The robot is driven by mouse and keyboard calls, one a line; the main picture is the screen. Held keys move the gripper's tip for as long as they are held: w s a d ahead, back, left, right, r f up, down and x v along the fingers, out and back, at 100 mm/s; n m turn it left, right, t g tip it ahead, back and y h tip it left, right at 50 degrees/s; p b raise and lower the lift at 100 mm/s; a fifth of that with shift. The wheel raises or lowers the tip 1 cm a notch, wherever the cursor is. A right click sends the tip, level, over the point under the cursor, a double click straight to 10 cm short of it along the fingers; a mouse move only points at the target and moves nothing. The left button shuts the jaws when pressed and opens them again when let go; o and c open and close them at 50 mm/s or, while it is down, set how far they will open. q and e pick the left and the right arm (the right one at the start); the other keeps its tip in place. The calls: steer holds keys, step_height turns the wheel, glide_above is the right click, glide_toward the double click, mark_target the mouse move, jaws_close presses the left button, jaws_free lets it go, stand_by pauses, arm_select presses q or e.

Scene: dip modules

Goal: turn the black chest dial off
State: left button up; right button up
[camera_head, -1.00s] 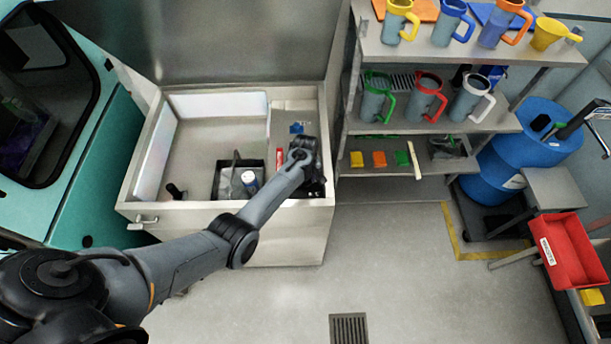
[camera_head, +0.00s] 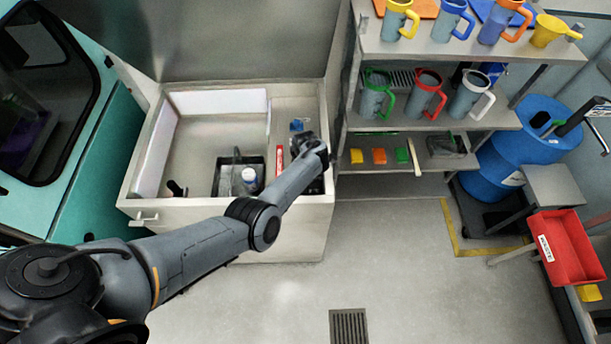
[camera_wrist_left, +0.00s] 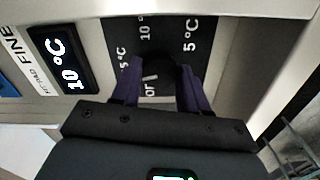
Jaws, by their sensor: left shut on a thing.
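The black chest dial (camera_wrist_left: 172,74) shows in the left wrist view on a dark scale plate with white temperature marks. A white line shows near the dial's left side, above lettering that is partly covered. My left gripper (camera_wrist_left: 160,82) has its two purple fingers on either side of the dial and is shut on it. A display (camera_wrist_left: 66,62) beside the scale reads 10 °C. In the head view my left gripper (camera_head: 308,150) is over the right part of the open chest (camera_head: 150,212), and my wrist hides the dial there. My right gripper is not in view.
A black tray (camera_head: 218,180) with a white-capped bottle (camera_head: 249,178) and a red item (camera_head: 279,160) are in the chest. Shelves with several coloured-handled mugs (camera_head: 425,97) stand at right. A blue barrel (camera_head: 500,160) and red bin (camera_head: 568,245) are farther right.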

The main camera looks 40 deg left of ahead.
arm_select(q)
steer(key=n+b, duration=0.1)
steer(key=n, duration=0.2)
steer(key=shift+f, duration=0.1)
steer(key=n+b, duration=0.2)
steer(key=n, duration=0.1)
steer(key=shift+n, duration=0.3)
steer(key=n+b, duration=0.2)
steer(key=n, duration=0.1)
steer(key=shift+n+b, duration=0.55)
steer(key=shift+n, duration=0.35)
steer(key=o, duration=1)
steer(key=shift+o, duration=0.2)
steer(key=shift+r, duration=0.25)
